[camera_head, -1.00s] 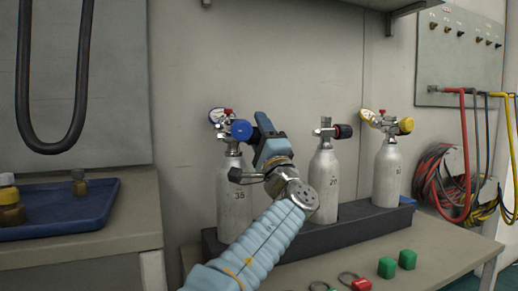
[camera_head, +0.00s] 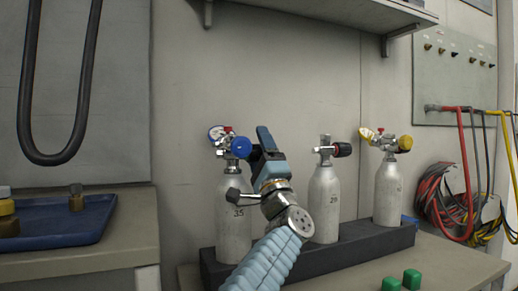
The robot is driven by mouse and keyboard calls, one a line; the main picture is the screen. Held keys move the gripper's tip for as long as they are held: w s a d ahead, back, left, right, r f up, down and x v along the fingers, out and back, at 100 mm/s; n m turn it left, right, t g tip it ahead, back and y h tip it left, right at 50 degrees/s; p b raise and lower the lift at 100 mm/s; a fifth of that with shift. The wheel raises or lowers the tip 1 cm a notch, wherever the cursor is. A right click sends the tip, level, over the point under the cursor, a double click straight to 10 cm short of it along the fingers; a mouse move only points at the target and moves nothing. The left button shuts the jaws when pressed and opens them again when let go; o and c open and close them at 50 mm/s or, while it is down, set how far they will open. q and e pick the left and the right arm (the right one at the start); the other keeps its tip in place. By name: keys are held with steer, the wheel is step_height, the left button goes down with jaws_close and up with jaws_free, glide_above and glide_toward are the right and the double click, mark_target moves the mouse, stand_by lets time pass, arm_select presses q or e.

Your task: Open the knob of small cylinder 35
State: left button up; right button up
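Small cylinder 35 (camera_head: 233,222) is a pale grey bottle standing at the left end of the dark rack (camera_head: 345,249). Its valve carries a blue knob (camera_head: 241,147) on the right, a round gauge (camera_head: 216,133) and a small red part on top. My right gripper is not in view.
Cylinder 29 (camera_head: 324,205), with a black and red knob, and a third cylinder (camera_head: 388,192) with a yellow knob stand to the right in the rack. Green blocks (camera_head: 411,279) lie in front. A blue tray (camera_head: 60,222) is at left; hoses (camera_head: 460,190) hang at right.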

arm_select(q)
steer(key=shift+s+d+f+b, duration=0.1)
steer(key=shift+s+f+b, duration=0.15)
steer(key=shift+f+b, duration=0.1)
steer(key=b+v, duration=0.1)
steer(key=v, duration=0.1)
steer(key=shift+s+d+f, duration=0.1)
steer(key=shift+s+f, duration=0.05)
steer(key=shift+s, duration=0.1)
steer(key=v, duration=1)
steer(key=shift+s+f, duration=0.15)
